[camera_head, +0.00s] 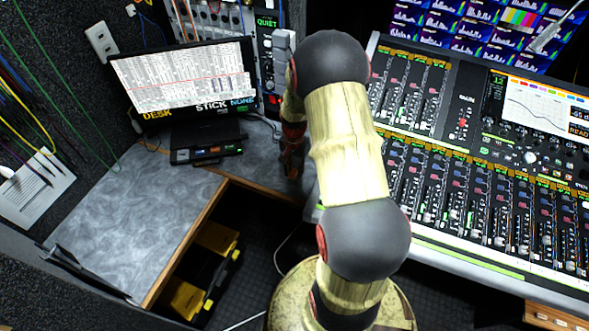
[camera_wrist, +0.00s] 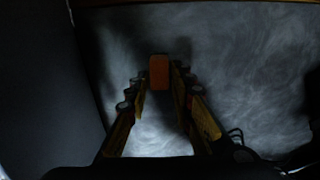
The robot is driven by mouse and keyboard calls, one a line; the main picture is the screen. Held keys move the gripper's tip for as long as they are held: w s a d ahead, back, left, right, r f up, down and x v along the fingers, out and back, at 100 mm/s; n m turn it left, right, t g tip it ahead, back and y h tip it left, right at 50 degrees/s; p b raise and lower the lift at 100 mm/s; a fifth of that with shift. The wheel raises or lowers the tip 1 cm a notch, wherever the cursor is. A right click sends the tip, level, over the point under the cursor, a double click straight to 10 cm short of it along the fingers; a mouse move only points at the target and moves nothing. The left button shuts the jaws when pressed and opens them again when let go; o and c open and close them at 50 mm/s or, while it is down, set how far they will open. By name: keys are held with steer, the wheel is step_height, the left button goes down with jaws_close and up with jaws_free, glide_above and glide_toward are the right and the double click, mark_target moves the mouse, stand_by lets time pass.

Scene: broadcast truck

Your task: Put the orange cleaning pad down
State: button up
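The orange cleaning pad (camera_wrist: 159,72) shows in the wrist view as a small upright orange block shape, between and slightly beyond my fingertips. My gripper (camera_wrist: 161,75) has its two yellow-and-black fingers spread on either side of the pad, with a narrow gap visible on each side. The grey mottled desk surface (camera_wrist: 240,60) lies behind the pad; whether the pad rests on it is hard to tell in the dark. In the head view my gripper (camera_head: 292,155) points down at the desk's back right corner, partly behind my arm; I cannot make out the pad there.
The grey desk (camera_head: 130,215) has bare room at the left and front. A monitor (camera_head: 185,78) and a small black device (camera_head: 206,151) stand at its back. The mixing console (camera_head: 480,165) is at the right. A yellow-and-black case (camera_head: 205,275) sits below the desk.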

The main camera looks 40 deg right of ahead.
mark_target(294, 170)
steer(key=shift+o, duration=1.1)
steer(key=w+a+r+n+t+p, duration=0.15)
steer(key=a+r, duration=0.25)
steer(key=r, duration=0.8)
steer(key=a+r+n+p, duration=0.2)
steer(key=a+r+p, duration=0.15)
steer(key=r, duration=0.85)
steer(key=s+a+r+n+t, duration=0.3)
steer(key=s+a+r+n, duration=0.4)
steer(key=a+r, duration=0.65)
steer(key=s+a+r+n+t, duration=0.1)
steer(key=s+a+r+n, duration=0.1)
steer(key=s+a, duration=0.5)
steer(key=shift+s+r+n, duration=0.3)
steer(key=shift+s+n, duration=0.25)
steer(key=shift+s, duration=0.7)
